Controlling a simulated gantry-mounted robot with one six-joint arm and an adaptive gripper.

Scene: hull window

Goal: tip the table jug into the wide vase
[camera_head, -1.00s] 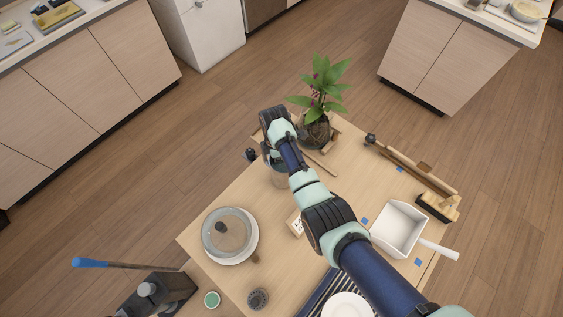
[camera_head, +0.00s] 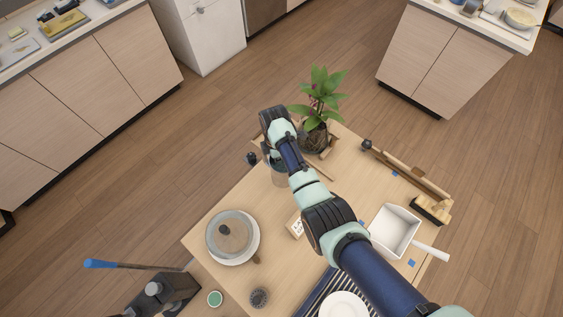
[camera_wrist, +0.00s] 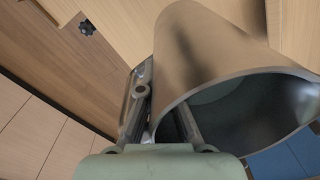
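The wide vase (camera_head: 314,139) is dark and rounded, with a leafy plant standing in it, at the far corner of the table in the head view. The table jug (camera_head: 279,180) is a greyish, tapered vessel, partly hidden under my arm, nearer and left of the vase. In the wrist view the jug (camera_wrist: 205,50) fills the middle, its open mouth facing the camera. My gripper (camera_wrist: 163,100) straddles the jug's wall, one finger outside and one inside the mouth, and appears shut on it. The fingertips are partly hidden. The jug's contents are not visible.
A glass-lidded dish (camera_head: 233,237) stands at the table's left, a small lettered block (camera_head: 295,225) near the middle. A white scoop (camera_head: 395,232), a brush (camera_head: 431,209) and a wooden rolling-pin-like bar (camera_head: 405,168) lie right. A wooden stick (camera_head: 319,167) lies before the vase.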

